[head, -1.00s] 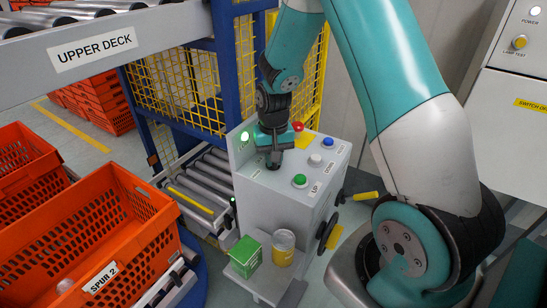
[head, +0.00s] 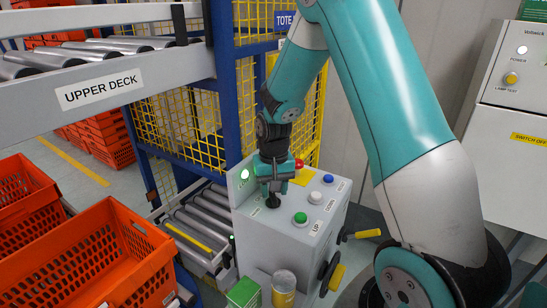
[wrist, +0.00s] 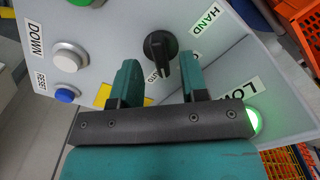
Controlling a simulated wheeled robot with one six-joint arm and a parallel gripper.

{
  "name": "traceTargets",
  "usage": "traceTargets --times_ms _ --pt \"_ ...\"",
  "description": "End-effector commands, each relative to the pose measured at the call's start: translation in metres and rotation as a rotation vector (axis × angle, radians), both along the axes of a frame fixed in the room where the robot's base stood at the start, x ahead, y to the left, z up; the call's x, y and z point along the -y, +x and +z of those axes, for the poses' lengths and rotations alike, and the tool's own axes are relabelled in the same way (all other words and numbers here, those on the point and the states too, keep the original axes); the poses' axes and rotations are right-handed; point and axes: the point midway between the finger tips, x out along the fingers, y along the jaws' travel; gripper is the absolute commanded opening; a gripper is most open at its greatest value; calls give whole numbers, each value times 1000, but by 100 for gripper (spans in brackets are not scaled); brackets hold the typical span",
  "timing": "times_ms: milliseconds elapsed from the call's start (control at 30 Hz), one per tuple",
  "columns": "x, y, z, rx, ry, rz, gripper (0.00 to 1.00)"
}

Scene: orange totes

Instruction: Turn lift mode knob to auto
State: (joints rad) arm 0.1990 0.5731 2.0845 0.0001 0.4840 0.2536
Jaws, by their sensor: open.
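The black lift mode knob (wrist: 160,53) sits on the grey control box's sloped top, between a HAND label (wrist: 206,22) and a partly hidden AUTO label (wrist: 157,78). Its raised grip shows in the wrist view, but I cannot tell which label its pointer marks. In the head view the knob (head: 273,201) is just below my gripper. My gripper (wrist: 159,65) is open and empty, pointing down at the panel. The knob appears in line with the gap between its fingers, just beyond the tips. The fingers look apart from it.
Green (head: 300,217), white (head: 315,197) and blue (head: 328,178) buttons and a red one (head: 298,163) share the control box (head: 285,235). A lit green lamp (head: 244,174) is at its left. A yellow mesh guard (head: 165,130) stands behind. Orange totes (head: 110,255) are at left.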

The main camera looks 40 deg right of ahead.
Motion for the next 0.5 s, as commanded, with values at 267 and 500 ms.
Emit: traceTargets --times_ms 267,500 --pt "0 1 71 10 -3 -1 40" --pt "0 0 124 6 -2 -1 40"
